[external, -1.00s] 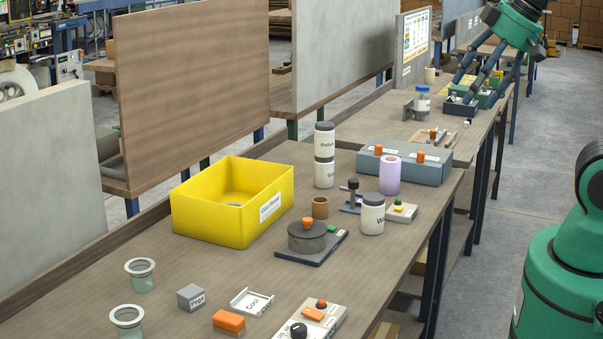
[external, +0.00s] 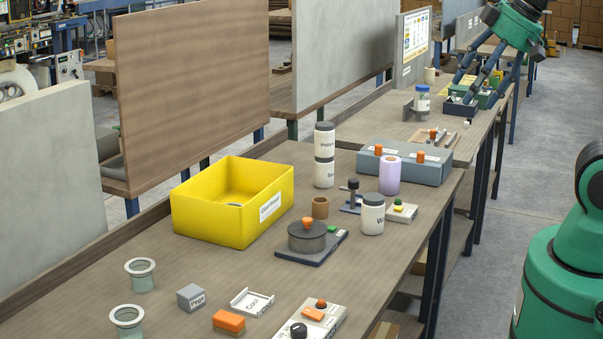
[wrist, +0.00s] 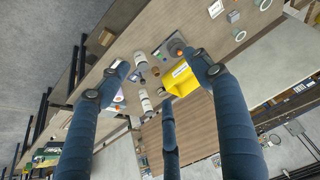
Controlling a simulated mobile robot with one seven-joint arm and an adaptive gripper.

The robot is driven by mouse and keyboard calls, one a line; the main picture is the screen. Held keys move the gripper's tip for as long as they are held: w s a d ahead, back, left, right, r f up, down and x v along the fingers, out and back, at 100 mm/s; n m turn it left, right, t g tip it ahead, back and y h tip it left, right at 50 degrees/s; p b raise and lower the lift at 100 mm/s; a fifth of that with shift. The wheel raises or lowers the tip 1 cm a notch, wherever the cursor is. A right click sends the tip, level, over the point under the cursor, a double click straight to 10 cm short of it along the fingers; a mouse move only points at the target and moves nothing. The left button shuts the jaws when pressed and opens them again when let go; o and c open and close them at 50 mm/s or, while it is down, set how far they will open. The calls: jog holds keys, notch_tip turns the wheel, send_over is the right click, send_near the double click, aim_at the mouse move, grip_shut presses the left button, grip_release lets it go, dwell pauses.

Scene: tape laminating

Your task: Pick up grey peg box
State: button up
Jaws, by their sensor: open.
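The small grey box (external: 191,297), with a white label that seems to read "Pegs", sits on the near part of the wooden bench in the external view. It also shows, small, near the top of the wrist view (wrist: 233,16). My gripper (wrist: 160,78) shows in the wrist view with dark blue fingers spread wide and nothing held between them. It is well above the bench and apart from the box, which lies beyond the right finger.
A white tray (external: 252,302), an orange block (external: 228,321) and glass rimmed cups (external: 142,275) are close to the box. A yellow bin (external: 213,220) stands behind it. A larger grey-blue box with orange knobs (external: 432,173) is farther back.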

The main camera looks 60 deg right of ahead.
jog(key=shift+c, duration=0.5)
jog(key=w+a+r+g+p, duration=0.1)
jog(key=w+a+r, duration=0.1)
jog(key=w, duration=0.5)
jog(key=w+a+r+p, duration=0.2)
jog(key=w, duration=0.6)
jog(key=w+a+f+m+g+p, duration=0.15)
jog(key=w+a, duration=0.25)
jog(key=w, duration=0.4)
jog(key=w+a+f+p, duration=0.15)
jog(key=w+a, duration=0.25)
jog(key=w, duration=0.4)
jog(key=w+a+f+g+p, duration=0.2)
jog(key=w+a+f+p, duration=0.1)
jog(key=w+a+f, duration=0.85)
jog(key=w+a+f+p, duration=0.1)
jog(key=w+a+f, duration=0.2)
jog(key=f, duration=0.6)
jog(key=w+a+f+g+p, duration=0.1)
jog(key=w+a+f, duration=0.2)
jog(key=a+f, duration=0.3)
notch_tip(320, 180, down, 3)
jog(key=shift+w+a+m, duration=0.15)
jog(key=shift+w+m, duration=0.05)
jog(key=shift+m, duration=0.15)
jog(key=shift+f, duration=0.1)
